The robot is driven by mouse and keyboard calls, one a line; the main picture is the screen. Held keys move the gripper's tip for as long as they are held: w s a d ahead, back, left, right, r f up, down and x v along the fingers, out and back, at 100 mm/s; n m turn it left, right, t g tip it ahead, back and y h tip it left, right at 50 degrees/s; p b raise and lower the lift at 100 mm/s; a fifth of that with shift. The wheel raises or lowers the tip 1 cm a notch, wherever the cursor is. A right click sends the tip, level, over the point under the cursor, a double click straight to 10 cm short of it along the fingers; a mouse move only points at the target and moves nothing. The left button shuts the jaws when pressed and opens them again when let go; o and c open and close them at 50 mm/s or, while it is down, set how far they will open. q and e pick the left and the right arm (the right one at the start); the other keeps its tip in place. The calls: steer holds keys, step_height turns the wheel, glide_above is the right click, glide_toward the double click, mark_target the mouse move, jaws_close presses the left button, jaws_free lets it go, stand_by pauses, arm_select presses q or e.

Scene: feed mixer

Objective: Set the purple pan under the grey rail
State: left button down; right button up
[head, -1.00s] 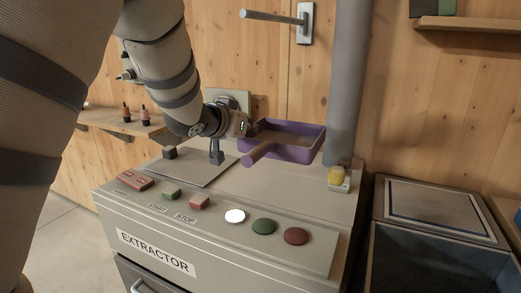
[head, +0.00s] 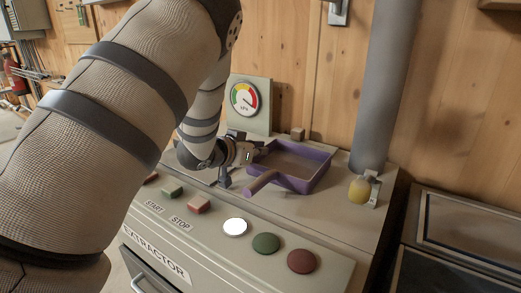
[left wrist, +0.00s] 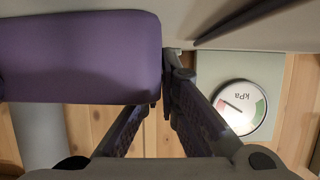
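The purple pan (head: 318,178) is a shallow open tray with a stub handle (head: 260,182) toward me. In the head view it is level, over or on the machine top; I cannot tell if it touches. My left gripper (head: 258,152) is at its left end, and its fingers look closed on the pan's wall. The left wrist view shows the purple wall (left wrist: 80,58) filling the upper left, with the fingertips (left wrist: 168,75) meeting at its edge. The grey rail is not clearly seen; only a grey wall bracket (head: 338,14) shows at the top. My right gripper is out of view.
A thick grey pipe (head: 388,90) stands right of the pan, with a yellow knob (head: 359,189) by its foot. A kPa gauge (head: 245,99) stands behind my gripper, and a small block (head: 297,134) sits behind the pan. Buttons (head: 266,243) line the front.

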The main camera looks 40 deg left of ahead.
arm_select(q)
steer(key=c, duration=1.8)
jaws_free()
steer(key=shift+w+d, duration=0.15)
steer(key=shift+d, duration=0.05)
steer(key=shift+a, duration=0.1)
steer(key=shift+s+r, duration=0.25)
steer(key=v, duration=1.1)
steer(key=shift+s+r, duration=0.1)
steer(key=shift+s, duration=0.15)
